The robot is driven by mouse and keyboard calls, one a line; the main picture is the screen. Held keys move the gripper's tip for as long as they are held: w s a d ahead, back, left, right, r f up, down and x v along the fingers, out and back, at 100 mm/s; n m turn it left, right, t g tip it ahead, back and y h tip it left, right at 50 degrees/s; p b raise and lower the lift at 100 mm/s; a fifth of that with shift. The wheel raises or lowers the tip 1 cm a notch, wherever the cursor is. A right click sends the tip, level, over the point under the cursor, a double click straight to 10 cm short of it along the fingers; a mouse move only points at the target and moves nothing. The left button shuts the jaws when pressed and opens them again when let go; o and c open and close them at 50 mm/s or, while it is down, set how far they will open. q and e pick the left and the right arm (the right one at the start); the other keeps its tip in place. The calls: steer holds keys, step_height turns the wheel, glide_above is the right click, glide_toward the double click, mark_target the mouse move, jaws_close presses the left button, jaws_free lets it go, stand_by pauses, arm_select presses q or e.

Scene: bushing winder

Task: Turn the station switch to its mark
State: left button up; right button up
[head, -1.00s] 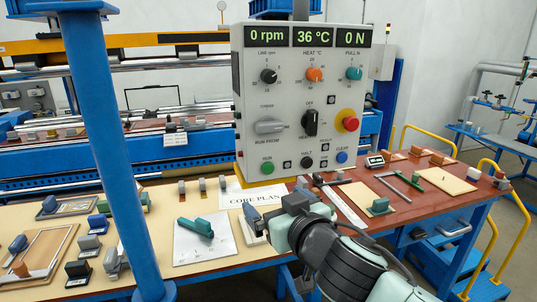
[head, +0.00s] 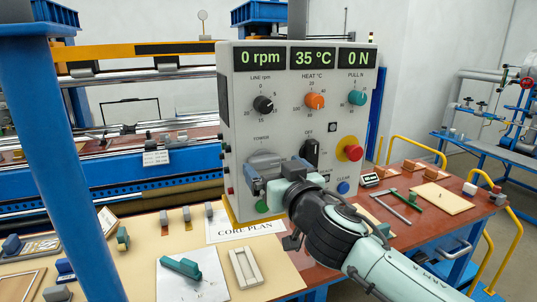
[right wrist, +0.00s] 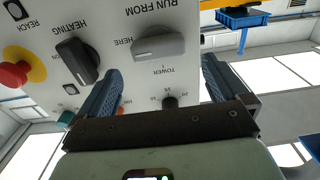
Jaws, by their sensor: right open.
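The control panel (head: 235,120) carries a grey switch (head: 264,158) with a bar handle lying about level. In the right wrist view the switch (right wrist: 160,43) shows with RUN FROM, HERE and TOWER lettered around it, upside down. My right gripper (head: 274,174) is in front of the panel at the switch's lower part and hides some of it. Its blue fingers are open (right wrist: 158,68), one to each side of the handle in the wrist picture. They appear clear of the handle; the remaining gap in depth is hard to judge. My left gripper is not in view.
A black HEATING switch (head: 311,153) and a red button on yellow (head: 349,149) sit right of the grey switch. Small dials (head: 263,105) line up above. The bench (head: 130,250) below holds loose parts. A blue column (head: 70,170) stands at left.

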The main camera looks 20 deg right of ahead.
mark_target(267, 160)
steer(key=shift+w+d+p, duration=0.1)
steer(key=shift+w+p, duration=0.35)
steer(key=shift+w, duration=1.5)
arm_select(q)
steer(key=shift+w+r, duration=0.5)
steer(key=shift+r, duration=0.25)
arm_select(e)
steer(key=shift+s, duration=0.1)
steer(key=c, duration=1.1)
steer(key=shift+o, duration=0.2)
